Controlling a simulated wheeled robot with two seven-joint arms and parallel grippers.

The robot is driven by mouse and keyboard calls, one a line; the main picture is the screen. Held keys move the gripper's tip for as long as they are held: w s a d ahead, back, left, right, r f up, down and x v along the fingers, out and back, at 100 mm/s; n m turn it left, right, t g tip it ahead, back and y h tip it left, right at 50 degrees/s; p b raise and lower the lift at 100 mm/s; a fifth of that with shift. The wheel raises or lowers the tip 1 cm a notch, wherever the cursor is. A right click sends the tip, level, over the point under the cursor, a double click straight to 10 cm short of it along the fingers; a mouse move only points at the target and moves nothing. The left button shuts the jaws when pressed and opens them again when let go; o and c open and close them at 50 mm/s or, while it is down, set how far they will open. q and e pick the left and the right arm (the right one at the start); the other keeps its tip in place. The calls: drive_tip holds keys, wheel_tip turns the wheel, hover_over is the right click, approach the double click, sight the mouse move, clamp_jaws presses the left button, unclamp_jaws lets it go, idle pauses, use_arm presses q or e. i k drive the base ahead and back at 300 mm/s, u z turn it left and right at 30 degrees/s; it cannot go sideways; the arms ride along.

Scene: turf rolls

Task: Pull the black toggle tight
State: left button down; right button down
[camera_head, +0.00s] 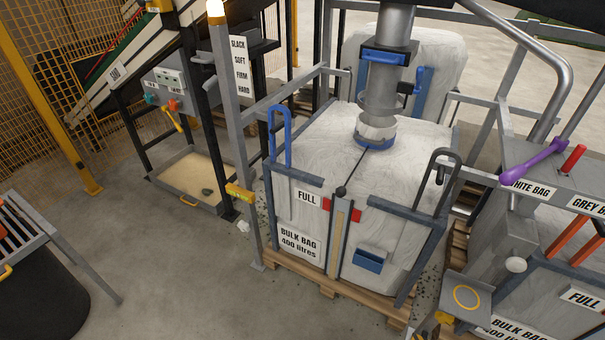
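The black toggle (341,191) is a small dark ball at the front top edge of the white bulk bag (325,135). A thin dark cord (354,168) runs from it across the bag's top to the blue-banded collar (376,133) under the grey filling spout (383,85). The toggle sits just above an upright wooden strip (339,235) with red pieces (342,211) beside it. The bag stands in a grey frame marked "FULL" and "BULK BAG 400 litres". Neither of my grippers shows, and nothing is seen touching the toggle.
A post (226,90) with a "SLACK, SOFT, FIRM, HARD" sign stands left of the bag. Blue (281,128) and dark (437,180) loops rise at the frame's corners. Floor (170,260) at front left is clear.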

sight(340, 192)
drive_tip(key=z, duration=0.2)
drive_tip(key=i, duration=0.85)
drive_tip(key=z, duration=0.5)
